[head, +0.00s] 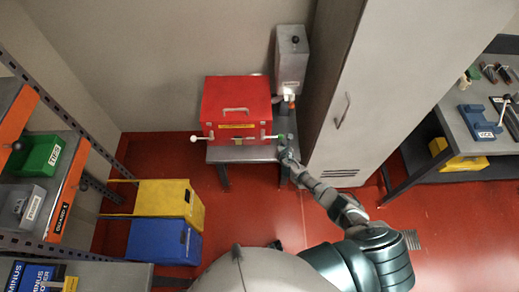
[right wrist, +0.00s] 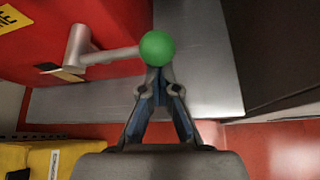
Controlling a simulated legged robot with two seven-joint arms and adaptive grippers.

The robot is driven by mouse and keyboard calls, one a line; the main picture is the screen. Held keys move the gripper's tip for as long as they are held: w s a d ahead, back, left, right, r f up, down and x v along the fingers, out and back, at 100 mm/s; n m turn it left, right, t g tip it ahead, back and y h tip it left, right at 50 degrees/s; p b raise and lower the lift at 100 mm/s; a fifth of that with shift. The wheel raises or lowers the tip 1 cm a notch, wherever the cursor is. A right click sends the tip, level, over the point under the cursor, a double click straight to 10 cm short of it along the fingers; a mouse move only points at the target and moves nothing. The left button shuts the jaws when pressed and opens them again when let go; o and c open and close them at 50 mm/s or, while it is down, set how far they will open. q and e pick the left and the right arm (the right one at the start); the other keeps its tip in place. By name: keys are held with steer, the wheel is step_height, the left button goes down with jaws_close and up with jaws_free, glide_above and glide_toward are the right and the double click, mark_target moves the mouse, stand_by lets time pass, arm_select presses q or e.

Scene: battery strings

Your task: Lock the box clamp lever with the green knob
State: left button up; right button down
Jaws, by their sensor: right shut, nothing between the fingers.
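The red box (head: 236,98) stands on a small grey table (head: 240,154) against the back wall. Its clamp lever with the green knob (head: 281,137) sticks out to the right from the box's front right side. In the right wrist view the green knob (right wrist: 157,48) is at the end of a silver lever (right wrist: 108,55). My right gripper (head: 285,149) is at the knob. In the wrist view its fingertips (right wrist: 155,75) are together and empty, right at the knob's lower edge; I cannot tell whether they touch it. My left gripper is not in view.
A lever with a white knob (head: 194,138) sticks out left of the box. Yellow (head: 170,202) and blue (head: 163,240) boxes stand lower left.

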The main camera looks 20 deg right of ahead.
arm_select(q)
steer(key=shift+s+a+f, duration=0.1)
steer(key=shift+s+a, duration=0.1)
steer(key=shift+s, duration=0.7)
arm_select(e)
steer(key=shift+r, duration=0.2)
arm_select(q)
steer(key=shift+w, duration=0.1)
